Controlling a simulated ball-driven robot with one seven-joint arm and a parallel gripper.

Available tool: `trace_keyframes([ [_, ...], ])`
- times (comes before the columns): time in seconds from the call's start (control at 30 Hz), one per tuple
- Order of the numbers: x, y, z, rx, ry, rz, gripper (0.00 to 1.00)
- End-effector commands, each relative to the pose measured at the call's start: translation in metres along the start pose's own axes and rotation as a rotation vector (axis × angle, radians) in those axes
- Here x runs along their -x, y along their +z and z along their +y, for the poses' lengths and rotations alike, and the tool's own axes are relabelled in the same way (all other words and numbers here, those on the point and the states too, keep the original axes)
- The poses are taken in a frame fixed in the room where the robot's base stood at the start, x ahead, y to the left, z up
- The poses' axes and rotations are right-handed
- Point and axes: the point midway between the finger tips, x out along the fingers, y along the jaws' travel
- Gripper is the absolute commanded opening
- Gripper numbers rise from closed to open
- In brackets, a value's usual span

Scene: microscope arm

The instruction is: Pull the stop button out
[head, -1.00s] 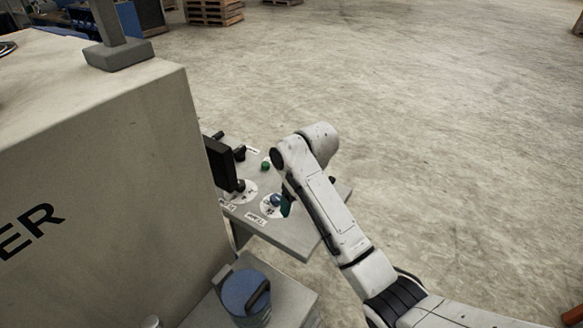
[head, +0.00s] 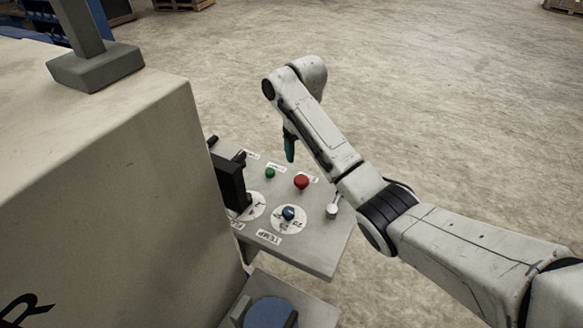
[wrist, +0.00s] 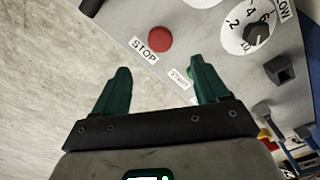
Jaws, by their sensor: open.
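The stop button is a round red knob (head: 301,181) on the grey control panel (head: 320,250) in the head view. In the wrist view the red button (wrist: 159,39) sits beside a label reading STOP (wrist: 151,57), beyond the fingertips and near the middle between them. My gripper (wrist: 158,75) is open and empty, its two green fingers spread apart. In the head view a green finger of my gripper (head: 290,150) shows above the panel, just behind and left of the button as pictured. The other finger is hidden by my arm. The fingers appear apart from the button.
A large beige machine body (head: 110,200) stands left. Open floor lies beyond and right.

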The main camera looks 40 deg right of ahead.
Motion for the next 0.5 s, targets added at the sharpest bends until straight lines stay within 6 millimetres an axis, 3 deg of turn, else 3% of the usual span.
trace_keyframes([
  [0.27,-0.033,0.001,0.001,-0.001,0.001,-0.002,0.74],
  [0.5,-0.074,0.001,0.001,-0.002,0.001,-0.003,0.74],
])
